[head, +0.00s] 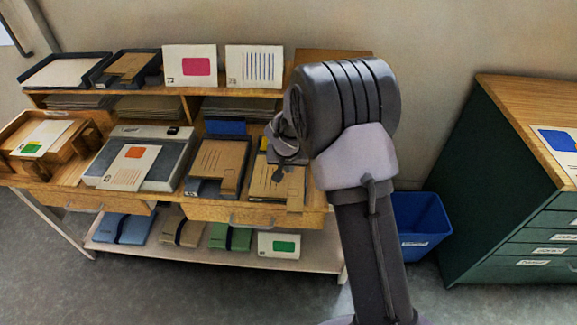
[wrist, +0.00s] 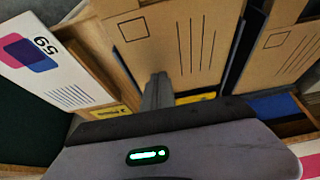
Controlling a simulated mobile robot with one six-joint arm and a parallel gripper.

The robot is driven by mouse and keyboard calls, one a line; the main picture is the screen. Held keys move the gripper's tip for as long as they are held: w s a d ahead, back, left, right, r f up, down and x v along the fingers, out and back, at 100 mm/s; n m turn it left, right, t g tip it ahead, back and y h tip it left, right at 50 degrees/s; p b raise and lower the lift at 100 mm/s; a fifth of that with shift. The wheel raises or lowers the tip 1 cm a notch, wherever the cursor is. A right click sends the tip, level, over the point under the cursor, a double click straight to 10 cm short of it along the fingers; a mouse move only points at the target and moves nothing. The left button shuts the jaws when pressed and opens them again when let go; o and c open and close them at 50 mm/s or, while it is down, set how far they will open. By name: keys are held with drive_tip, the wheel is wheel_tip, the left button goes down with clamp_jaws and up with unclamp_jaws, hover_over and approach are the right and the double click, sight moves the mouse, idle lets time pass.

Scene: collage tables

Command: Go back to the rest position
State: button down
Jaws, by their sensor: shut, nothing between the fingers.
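My gripper (head: 281,172) shows in the head view over the right part of the wooden desk, beside the large dark joint of my arm. Its fingers are together with nothing between them. In the wrist view the closed fingers (wrist: 157,90) stand in front of a brown envelope (wrist: 180,35) with a printed square and lines. I cannot tell whether they touch it. In the head view a brown envelope in the right tray (head: 275,185) lies just below the gripper. My arm hides the desk's right end.
A grey scale (head: 178,160) with a card and another tray (head: 215,165) stand left on the desk. Cards (head: 190,66) stand on the upper shelf. A blue bin (head: 422,222) and green cabinet (head: 500,190) are right. The wrist view shows a card marked 59 (wrist: 50,65).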

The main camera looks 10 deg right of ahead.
drive_tip(key=shift+s+a, duration=0.1)
drive_tip(key=shift+s, duration=0.15)
drive_tip(key=s+r+m, duration=0.1)
drive_tip(key=s+r, duration=1.5)
drive_tip(key=r, duration=0.4)
drive_tip(key=s+a+r+y, duration=0.1)
drive_tip(key=s+a, duration=0.1)
drive_tip(key=s, duration=0.7)
drive_tip(key=s+a+r+t+y, duration=0.1)
drive_tip(key=s+a+r+y, duration=0.1)
drive_tip(key=s, duration=0.8)
drive_tip(key=shift+a+r+y, duration=0.3)
drive_tip(key=shift+a, duration=0.3)
